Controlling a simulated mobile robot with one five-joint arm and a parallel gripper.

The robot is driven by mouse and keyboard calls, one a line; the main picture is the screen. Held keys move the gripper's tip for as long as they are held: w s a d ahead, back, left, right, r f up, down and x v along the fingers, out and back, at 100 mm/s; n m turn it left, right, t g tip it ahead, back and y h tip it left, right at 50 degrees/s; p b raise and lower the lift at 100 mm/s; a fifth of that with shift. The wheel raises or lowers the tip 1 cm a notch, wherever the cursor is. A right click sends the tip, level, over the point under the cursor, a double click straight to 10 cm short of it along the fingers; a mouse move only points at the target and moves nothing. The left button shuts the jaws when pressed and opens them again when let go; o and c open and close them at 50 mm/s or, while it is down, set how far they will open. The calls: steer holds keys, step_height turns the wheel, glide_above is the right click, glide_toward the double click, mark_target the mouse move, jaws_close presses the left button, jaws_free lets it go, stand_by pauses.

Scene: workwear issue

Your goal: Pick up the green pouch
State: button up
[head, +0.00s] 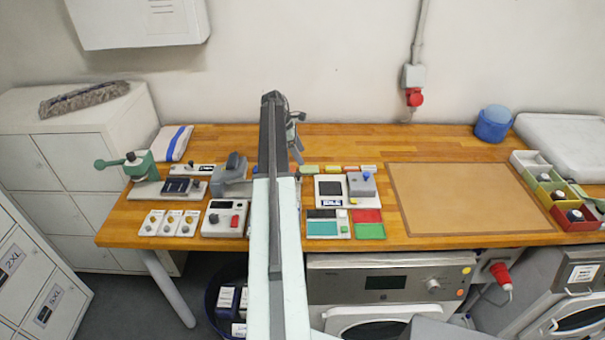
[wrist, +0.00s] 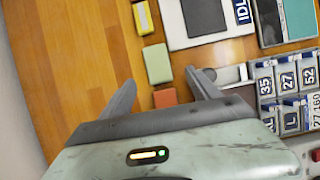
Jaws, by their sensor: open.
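The green pouch (wrist: 157,63) is a small pale green block lying on the wooden worktop. In the wrist view it is just past my fingertips, in line with the gap between them. In the head view it appears to be the small greenish piece (head: 310,168) right of my arm, at the left end of the visible row. My gripper (wrist: 161,80) is open and holds nothing. An orange block (wrist: 165,98) shows between its fingers, nearer the palm. In the head view my arm covers part of the worktop, and the gripper is hard to make out.
A yellow block (wrist: 143,18) lies beyond the pouch. The white panel marked IDLE (wrist: 178,25) is close on its right, and a board of numbered tags (wrist: 290,88) is farther right. Bare wood (wrist: 60,60) lies to the left in the wrist view.

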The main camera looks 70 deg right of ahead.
mark_target(306, 168)
steer(key=shift+s+d+f+b, duration=0.1)
steer(key=shift+s+f+b, duration=0.05)
steer(key=shift+f+b, duration=1.35)
steer(key=b+x, duration=0.4)
steer(key=shift+d+f, duration=0.25)
steer(key=shift+f, duration=0.15)
steer(key=shift+r, duration=0.2)
steer(key=c, duration=1.4)
steer(key=shift+c, duration=0.2)
